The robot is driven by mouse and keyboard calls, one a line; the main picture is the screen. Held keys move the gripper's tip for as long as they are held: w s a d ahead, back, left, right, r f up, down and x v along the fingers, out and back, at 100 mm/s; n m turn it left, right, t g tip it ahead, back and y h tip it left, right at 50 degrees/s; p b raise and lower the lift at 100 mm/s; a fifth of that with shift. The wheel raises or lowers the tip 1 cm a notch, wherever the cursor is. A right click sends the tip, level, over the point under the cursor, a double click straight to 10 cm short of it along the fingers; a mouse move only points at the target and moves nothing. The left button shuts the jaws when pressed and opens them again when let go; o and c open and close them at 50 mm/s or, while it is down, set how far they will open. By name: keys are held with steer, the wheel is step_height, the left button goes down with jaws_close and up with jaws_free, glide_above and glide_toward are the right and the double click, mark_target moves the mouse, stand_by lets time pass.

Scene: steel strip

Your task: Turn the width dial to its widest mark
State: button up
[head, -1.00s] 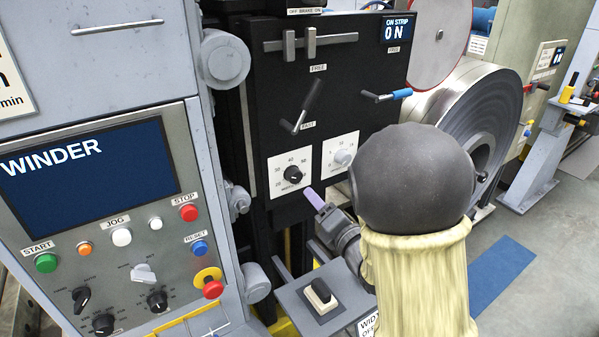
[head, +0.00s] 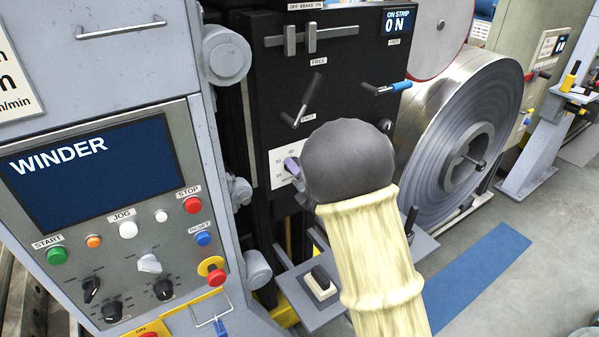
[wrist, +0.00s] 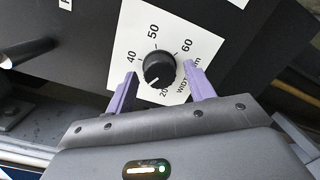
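The width dial (wrist: 159,66) is a round black knob on a white plate (wrist: 122,40) marked 40, 50, 60 and, by the lower edge, 20. Its white pointer line points down and to the left, nearer the low marks. My gripper (wrist: 159,70) is open, with one purple finger on each side of the knob. I cannot tell whether the fingers touch it.
The black panel also carries levers (head: 308,98) and a blue-handled lever (head: 393,88) above my wrist. A small box with a black switch (head: 320,283) stands below. The winder console (head: 95,165) is left; a steel coil (head: 460,130) is right.

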steer(key=c, duration=0.8)
steer(key=shift+m+b, duration=0.4)
steer(key=shift+b, duration=0.05)
steer(key=m+y, duration=0.1)
steer(key=m, duration=1.5)
steer(key=m+g+y, duration=0.1)
steer(key=m, duration=1.6)
steer(key=shift+w+d+m, duration=0.1)
steer(key=shift+d+m, duration=0.1)
steer(key=shift+m, duration=0.1)
steer(key=shift+f, duration=0.1)
